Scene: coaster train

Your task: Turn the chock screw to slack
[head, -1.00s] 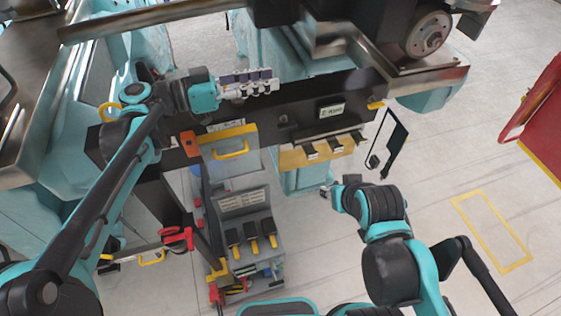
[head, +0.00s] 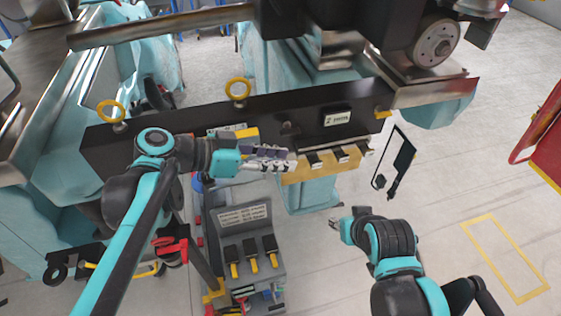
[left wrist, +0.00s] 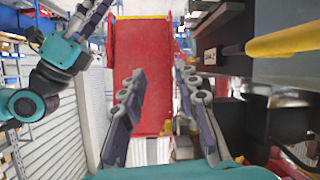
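My left gripper (head: 291,158) is in front of the lower edge of the black beam (head: 358,118), its fingers pointing right. In the left wrist view its two fingers (left wrist: 162,76) stand apart with nothing between them. In the head view its tips are close to the left end of a yellow ledge (head: 298,174) with several black pieces; contact cannot be told. I cannot tell which part is the chock screw. My right gripper (head: 335,228) is low, right of the beam's middle, its small fingertips unclear.
Two yellow rings (head: 238,88) (head: 112,110) stand on the beam's top. A grey cabinet (head: 246,214) with black, yellow-tipped handles is below the left gripper. A black frame (head: 404,155) hangs at the right. Red equipment (head: 548,140) is far right.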

